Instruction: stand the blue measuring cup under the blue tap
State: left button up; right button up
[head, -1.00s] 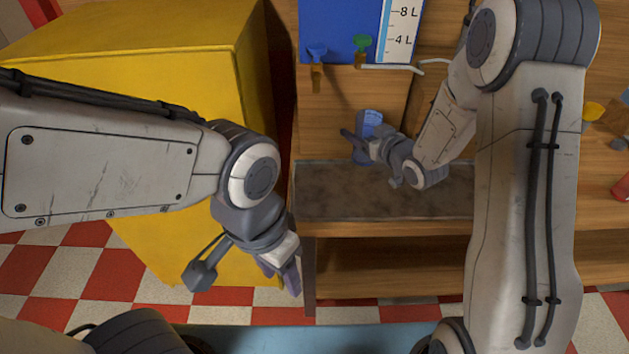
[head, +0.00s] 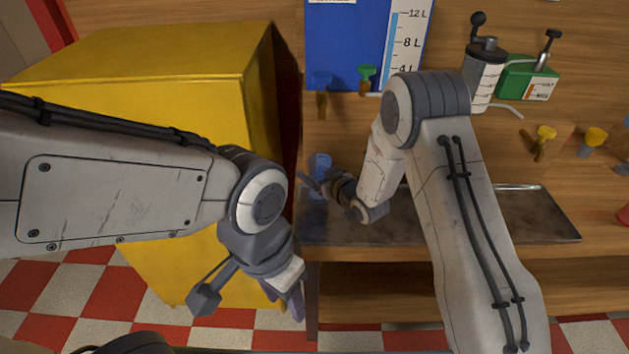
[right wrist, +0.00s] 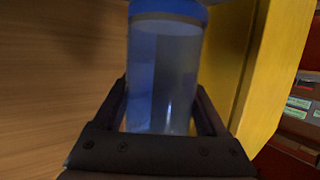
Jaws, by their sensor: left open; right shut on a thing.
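The blue measuring cup (head: 319,163) is held upright in my right gripper (head: 318,184) in the head view, above the left end of the drip tray. In the right wrist view the clear cup with a blue rim (right wrist: 165,80) stands between the two fingers. The blue tap (head: 321,80) sits at the lower left of the blue tank, and the cup is below it in the picture. The height gap between them is hard to judge. My left gripper (head: 293,300) is open and empty, in front of the yellow cabinet. The cup's lower part is partly hidden by my gripper.
The grey metal tray (head: 530,215) lies along the bench. A green tap (head: 366,76) is close right of the blue one. The yellow cabinet (head: 190,80) stands close on the left. A pump, a green can (head: 525,80) and yellow taps (head: 545,134) are at the right.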

notch_tip(320, 180, down, 3)
jog(key=shift+f, duration=0.3)
jog(key=shift+f, duration=0.1)
jog(key=shift+f, duration=0.15)
jog(key=o, duration=1.5)
